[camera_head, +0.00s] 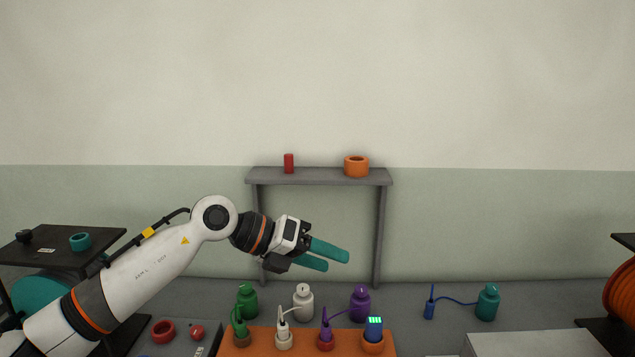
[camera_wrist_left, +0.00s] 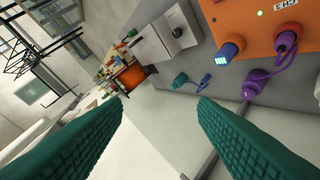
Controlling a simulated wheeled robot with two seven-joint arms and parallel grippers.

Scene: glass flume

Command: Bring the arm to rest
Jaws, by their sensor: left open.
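My left arm comes in from the left, and my left gripper (camera_head: 338,260) is raised above the bench, in front of the grey shelf stand. Its two teal fingers are apart with nothing between them. In the left wrist view the open left gripper (camera_wrist_left: 160,105) shows a clear gap between the fingers, with the bench and room behind. My right gripper is in neither view.
Below my left gripper is an orange panel (camera_head: 255,340) with several plugged connectors. Behind it stand green (camera_head: 247,302), white (camera_head: 303,302) and purple (camera_head: 360,304) bottle-shaped caps. The grey shelf (camera_head: 320,177) holds a red cylinder (camera_head: 289,163) and an orange ring (camera_head: 356,166).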

